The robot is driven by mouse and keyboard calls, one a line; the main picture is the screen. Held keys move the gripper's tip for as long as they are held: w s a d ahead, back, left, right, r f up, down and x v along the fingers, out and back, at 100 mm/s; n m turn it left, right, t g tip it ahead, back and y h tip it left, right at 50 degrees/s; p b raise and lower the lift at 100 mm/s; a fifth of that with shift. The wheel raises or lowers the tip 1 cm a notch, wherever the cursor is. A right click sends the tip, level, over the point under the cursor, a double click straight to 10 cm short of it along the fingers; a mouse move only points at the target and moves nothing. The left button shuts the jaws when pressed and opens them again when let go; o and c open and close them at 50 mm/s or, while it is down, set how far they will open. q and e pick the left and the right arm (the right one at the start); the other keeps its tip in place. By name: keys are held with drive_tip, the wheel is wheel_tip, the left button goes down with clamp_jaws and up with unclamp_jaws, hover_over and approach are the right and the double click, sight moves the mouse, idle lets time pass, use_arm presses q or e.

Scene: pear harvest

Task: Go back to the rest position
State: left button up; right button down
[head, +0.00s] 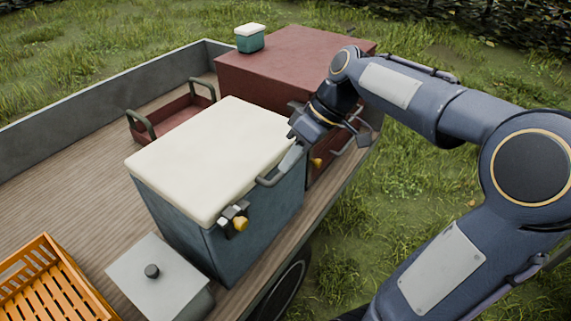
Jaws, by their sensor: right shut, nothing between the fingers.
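My right arm reaches in from the right over the trailer's near side. My right gripper (291,158) points down and left at the front right edge of the cooler (205,155), a blue box with a cream lid. Its fingers are shut with nothing between them, close to the cooler's dark grey handle (270,181). I cannot tell whether they touch the handle. The cooler's lid is closed, and a yellow-and-metal latch (236,219) shows on its front. My left gripper is not in view.
A large red chest (292,55) stands behind the cooler, with a small green box (250,38) on top. A red tray (172,113) lies behind left. A grey lidded box (160,275) and an orange crate (45,285) stand front left. Grass lies open at right.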

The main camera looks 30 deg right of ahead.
idle(0.4)
drive_tip(key=s+a+f+m+t+h, duration=0.1)
drive_tip(key=s+a+f+m+t, duration=0.1)
drive_tip(key=s, duration=0.5)
drive_tip(key=s+a+f+m+t+h, duration=0.1)
drive_tip(key=s+a+f+m, duration=0.3)
drive_tip(key=s, duration=0.4)
wheel_tip(320, 180, down, 2)
drive_tip(key=shift+a+f+m+t+h, duration=0.15)
drive_tip(key=shift+a+m+t+h, duration=0.2)
drive_tip(key=shift+m, duration=0.25)
